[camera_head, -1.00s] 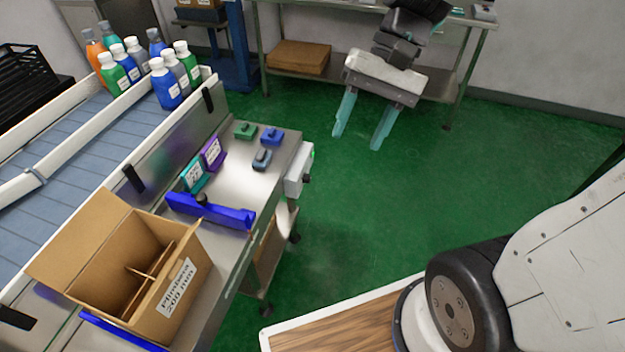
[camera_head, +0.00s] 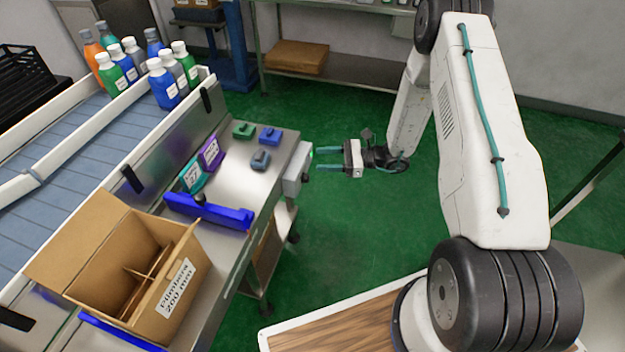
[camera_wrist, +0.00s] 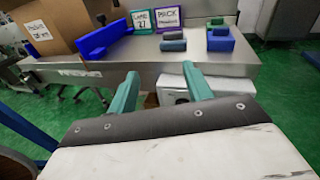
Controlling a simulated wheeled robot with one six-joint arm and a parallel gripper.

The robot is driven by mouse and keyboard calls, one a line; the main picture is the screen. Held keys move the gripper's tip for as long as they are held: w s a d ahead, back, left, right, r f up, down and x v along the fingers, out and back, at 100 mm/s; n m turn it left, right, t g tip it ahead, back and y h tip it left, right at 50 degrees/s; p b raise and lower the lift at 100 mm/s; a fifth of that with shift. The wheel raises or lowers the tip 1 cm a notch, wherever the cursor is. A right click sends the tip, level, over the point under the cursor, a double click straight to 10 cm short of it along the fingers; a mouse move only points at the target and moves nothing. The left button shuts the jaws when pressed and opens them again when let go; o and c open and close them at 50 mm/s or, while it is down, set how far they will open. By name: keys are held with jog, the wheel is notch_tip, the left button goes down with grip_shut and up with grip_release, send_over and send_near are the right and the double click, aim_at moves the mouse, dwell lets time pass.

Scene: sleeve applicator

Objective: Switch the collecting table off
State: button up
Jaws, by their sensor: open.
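The collecting table (camera_head: 272,181) is a steel table beside the conveyor, at the left of the head view. A light grey switch box (camera_head: 296,170) is fixed to its right end, with a small green spot at its upper edge. In the wrist view the white box (camera_wrist: 222,88) hangs below the table top, with a dark round part partly hidden by a finger. My gripper (camera_head: 319,158) is open and empty, its teal fingers pointing at the box from the right. In the wrist view its fingertips (camera_wrist: 160,71) are spread before the table's edge. I cannot tell whether they touch.
On the table stand a blue bracket (camera_head: 208,211), teal and purple signs (camera_head: 210,153), and small green, blue and grey blocks (camera_head: 261,159). An open cardboard box (camera_head: 176,290) is in front. Several bottles (camera_head: 166,88) stand on the conveyor. Green floor (camera_head: 350,235) is clear right of the table.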

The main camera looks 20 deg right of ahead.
aim_at(306, 178)
notch_tip(306, 178, down, 12)
jog(key=d+m+t+h, duration=0.2)
jog(key=d+m+t, duration=0.1)
jog(key=m+t, duration=0.2)
jog(key=x, duration=0.7)
jog(key=shift+s+a+m, duration=0.2)
jog(key=shift+a+m, duration=0.1)
jog(key=shift+f, duration=0.15)
jog(key=c, duration=1)
